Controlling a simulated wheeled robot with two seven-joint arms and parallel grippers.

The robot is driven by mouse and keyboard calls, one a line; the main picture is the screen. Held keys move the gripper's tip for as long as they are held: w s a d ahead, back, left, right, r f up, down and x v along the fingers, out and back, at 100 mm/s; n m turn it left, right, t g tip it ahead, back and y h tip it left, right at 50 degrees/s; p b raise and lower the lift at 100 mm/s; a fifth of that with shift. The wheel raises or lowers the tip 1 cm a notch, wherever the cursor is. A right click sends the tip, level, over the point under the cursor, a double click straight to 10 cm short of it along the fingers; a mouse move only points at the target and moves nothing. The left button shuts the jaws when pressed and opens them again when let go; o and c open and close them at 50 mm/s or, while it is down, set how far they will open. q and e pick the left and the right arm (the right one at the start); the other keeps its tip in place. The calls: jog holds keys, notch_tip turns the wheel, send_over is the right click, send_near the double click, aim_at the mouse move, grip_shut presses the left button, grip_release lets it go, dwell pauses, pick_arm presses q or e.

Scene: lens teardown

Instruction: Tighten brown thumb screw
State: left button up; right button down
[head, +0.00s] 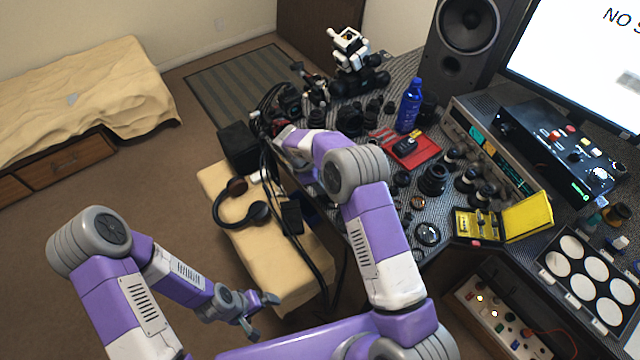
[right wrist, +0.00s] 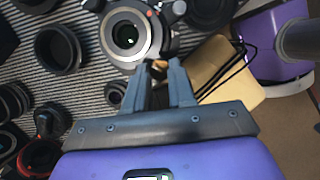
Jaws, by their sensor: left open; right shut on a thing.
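In the right wrist view, a small brown thumb screw (right wrist: 158,67) sits at the near edge of a silver-ringed round lens mount (right wrist: 128,36) with a dark centre. My right gripper (right wrist: 161,69) has its two fingertips closed around the screw, whose body is mostly hidden between them. In the head view the screw cannot be made out, and my right arm covers much of that part of the bench. My left gripper (head: 258,312) is open and empty, low in front of the cream bench and away from the tabletop.
The patterned table (head: 455,255) is crowded with dark lens parts. A blue bottle (head: 409,106), a red tray (head: 424,150) and a yellow case (head: 528,216) stand right of my right arm. Headphones (head: 258,212) and cables lie on the cream bench (head: 290,262).

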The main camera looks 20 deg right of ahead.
dwell(0.4)
jog(key=c, duration=0.9)
grip_release()
jog(key=shift+c, duration=0.2)
jog(key=shift+r, duration=0.1)
jog(key=v, duration=0.7)
jog(key=shift+r+p, duration=0.15)
jog(key=shift+p, duration=0.3)
jog(key=shift+a, duration=0.1)
